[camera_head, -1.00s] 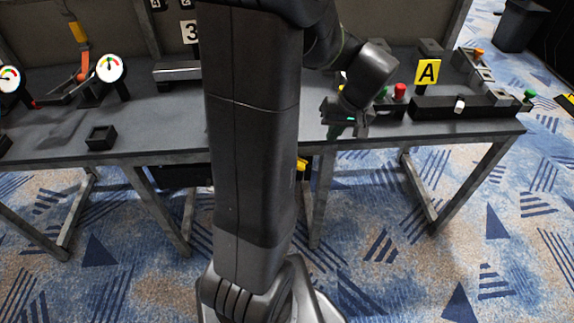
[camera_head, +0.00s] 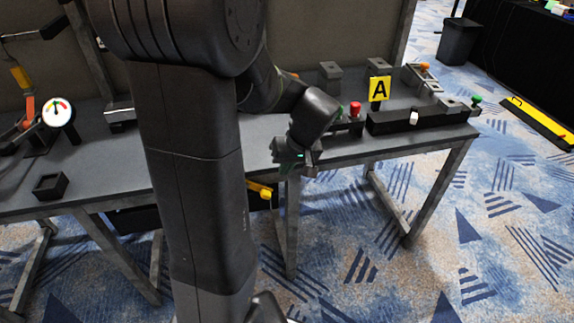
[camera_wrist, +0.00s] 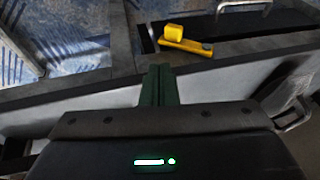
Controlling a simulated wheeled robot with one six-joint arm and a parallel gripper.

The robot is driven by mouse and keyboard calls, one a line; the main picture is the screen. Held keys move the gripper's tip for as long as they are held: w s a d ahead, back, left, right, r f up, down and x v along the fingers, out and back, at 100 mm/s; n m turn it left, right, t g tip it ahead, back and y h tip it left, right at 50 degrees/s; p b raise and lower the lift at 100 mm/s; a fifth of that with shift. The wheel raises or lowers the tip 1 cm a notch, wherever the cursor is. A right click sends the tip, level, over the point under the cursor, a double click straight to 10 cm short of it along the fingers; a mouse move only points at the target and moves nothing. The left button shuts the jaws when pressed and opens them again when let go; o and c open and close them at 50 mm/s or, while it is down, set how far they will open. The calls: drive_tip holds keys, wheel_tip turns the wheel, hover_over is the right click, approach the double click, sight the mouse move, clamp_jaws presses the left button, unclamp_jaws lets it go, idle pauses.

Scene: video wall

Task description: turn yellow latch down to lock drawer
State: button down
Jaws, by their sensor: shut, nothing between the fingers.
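The yellow latch (camera_head: 260,189) shows beneath the table's front edge, just right of my upright arm link. In the wrist view the yellow latch (camera_wrist: 184,40) is a bar lying roughly sideways with a raised knob at its left end. It is mounted by the dark drawer (camera_wrist: 262,22), whose handle shows at the top. My gripper (camera_wrist: 159,72) is shut and empty, its green fingers pointing toward the latch with a small gap between. In the head view my gripper (camera_head: 266,174) hangs at the table's front edge, above and near the latch. My arm hides much of the drawer.
The grey table (camera_head: 350,150) carries a red button (camera_head: 355,109), a sign marked A (camera_head: 379,88), a gauge (camera_head: 57,112) and a small black box (camera_head: 51,186). Table legs (camera_head: 291,230) stand below. The carpet (camera_head: 500,215) in front is open.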

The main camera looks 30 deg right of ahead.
sight(269, 196)
drive_tip(key=x, duration=0.4)
drive_tip(key=a+b+x, duration=0.1)
drive_tip(key=x, duration=0.3)
drive_tip(key=shift+s+a, duration=0.2)
drive_tip(key=shift+s, duration=0.05)
drive_tip(key=shift+w+a+f+b, duration=0.1)
drive_tip(key=shift+a+f+b, duration=0.2)
drive_tip(key=shift+a+f, duration=0.1)
drive_tip(key=shift+d+f+y+b, duration=0.1)
drive_tip(key=shift+f+y+b, duration=0.35)
drive_tip(key=shift+b, duration=0.35)
drive_tip(key=f+y+b, duration=0.1)
drive_tip(key=y+b, duration=0.1)
drive_tip(key=shift+f+m+t+b, duration=0.2)
drive_tip(key=shift+m+t+b, duration=0.1)
drive_tip(key=shift+t, duration=0.1)
drive_tip(key=f+y+b, duration=0.1)
drive_tip(key=f+t+y+b, duration=0.1)
drive_tip(key=y, duration=0.1)
drive_tip(key=shift+w+a+m+b, duration=0.1)
drive_tip(key=shift+a+m+b, duration=0.2)
drive_tip(key=shift+a, duration=0.05)
drive_tip(key=shift+a+r+y, duration=0.1)
drive_tip(key=shift+r+y, duration=0.15)
drive_tip(key=shift+r, duration=0.05)
drive_tip(key=shift+r+p, duration=0.65)
drive_tip(key=shift+r, duration=0.15)
